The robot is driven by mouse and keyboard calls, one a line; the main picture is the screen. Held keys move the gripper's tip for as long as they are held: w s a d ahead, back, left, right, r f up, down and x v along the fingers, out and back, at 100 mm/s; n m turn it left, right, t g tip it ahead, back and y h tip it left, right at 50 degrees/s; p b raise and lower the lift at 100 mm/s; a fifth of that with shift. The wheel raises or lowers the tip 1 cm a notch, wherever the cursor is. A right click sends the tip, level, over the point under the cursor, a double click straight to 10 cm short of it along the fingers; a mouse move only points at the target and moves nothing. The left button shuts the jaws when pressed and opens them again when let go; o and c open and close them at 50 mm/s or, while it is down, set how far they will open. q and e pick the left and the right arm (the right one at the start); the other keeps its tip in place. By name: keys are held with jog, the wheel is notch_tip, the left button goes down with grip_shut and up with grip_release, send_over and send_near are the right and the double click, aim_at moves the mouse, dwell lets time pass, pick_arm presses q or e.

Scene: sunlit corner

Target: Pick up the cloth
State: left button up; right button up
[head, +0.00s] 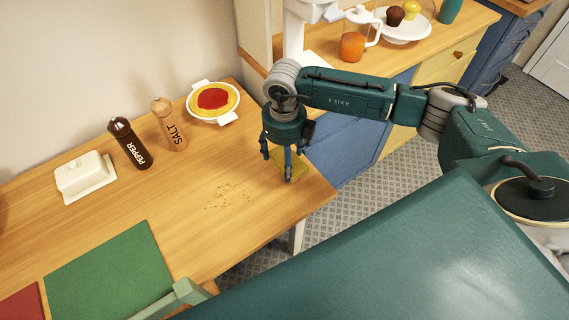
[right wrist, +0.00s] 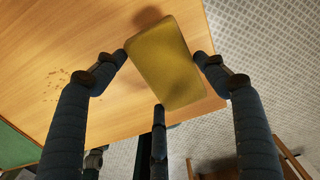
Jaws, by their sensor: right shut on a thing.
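The cloth (head: 294,166) is a flat yellow rectangle at the right end of the wooden table. My right gripper (head: 279,168) is over it from above and partly hides it in the head view. In the right wrist view the cloth (right wrist: 166,62) lies between the fingertips of the right gripper (right wrist: 162,75), which is shut on it. Two fingers are at its left and right sides, and a third is at its lower edge. I cannot tell whether the cloth touches the table. My left gripper is in neither view.
Crumbs (head: 229,195) are scattered on the table (head: 190,225) left of the gripper. A salt mill (head: 170,125), a pepper mill (head: 131,144), a butter dish (head: 85,177) and a white dish with red and yellow food (head: 213,101) stand behind. A green mat (head: 110,275) lies front left.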

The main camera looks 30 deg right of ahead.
notch_tip(320, 180, up, 17)
jog(key=b, duration=0.2)
